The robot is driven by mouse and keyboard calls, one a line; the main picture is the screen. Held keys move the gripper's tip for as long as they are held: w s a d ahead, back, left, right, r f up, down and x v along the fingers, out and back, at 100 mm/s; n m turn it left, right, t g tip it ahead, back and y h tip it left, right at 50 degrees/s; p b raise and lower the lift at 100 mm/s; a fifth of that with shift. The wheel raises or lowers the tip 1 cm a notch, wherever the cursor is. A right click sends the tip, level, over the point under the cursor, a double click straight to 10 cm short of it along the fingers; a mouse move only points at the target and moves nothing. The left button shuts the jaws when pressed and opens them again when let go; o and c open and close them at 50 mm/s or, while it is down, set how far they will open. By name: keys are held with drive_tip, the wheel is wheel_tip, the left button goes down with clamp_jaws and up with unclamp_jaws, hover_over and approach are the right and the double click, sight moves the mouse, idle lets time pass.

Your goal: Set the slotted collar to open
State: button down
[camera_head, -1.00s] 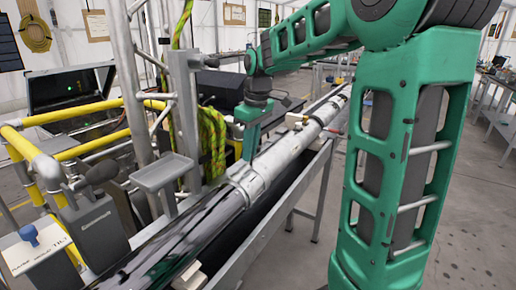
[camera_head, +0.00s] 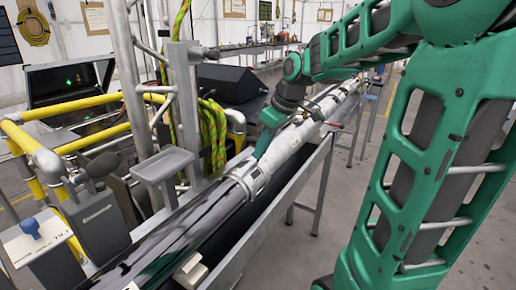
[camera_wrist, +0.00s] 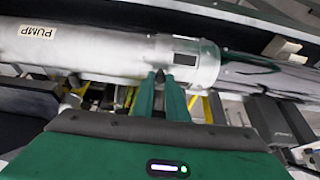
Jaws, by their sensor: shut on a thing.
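The slotted collar (camera_head: 244,179) is a pale metal ring around the long pipe, where the white pipe meets the glossy black part. It also shows in the wrist view (camera_wrist: 206,66), with a dark rectangular slot in its side. My gripper (camera_head: 256,158) reaches the collar from its upper side in the head view. In the wrist view my gripper's two green fingers (camera_wrist: 168,75) are close together at the collar's edge, just below the slot, shut on a part of the collar. The fingertips hide the gripped part. I cannot read the collar's setting.
The white pipe (camera_wrist: 85,52) carries a "PUMP" label. The pipe lies on a long metal stand (camera_head: 285,185). A grey tray on a post (camera_head: 162,165), yellow rails (camera_head: 95,142) and a green-yellow rope (camera_head: 212,135) stand close on the left. Floor at the right is open.

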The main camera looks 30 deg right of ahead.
drive_tip(key=shift+s+d+f, duration=0.25)
drive_tip(key=c, duration=1.7)
unclamp_jaws()
drive_tip(key=shift+c, duration=0.2)
drive_tip(key=shift+a+r, duration=0.1)
drive_tip(key=shift+r, duration=0.1)
drive_tip(key=shift+r, duration=0.3)
drive_tip(key=v, duration=1)
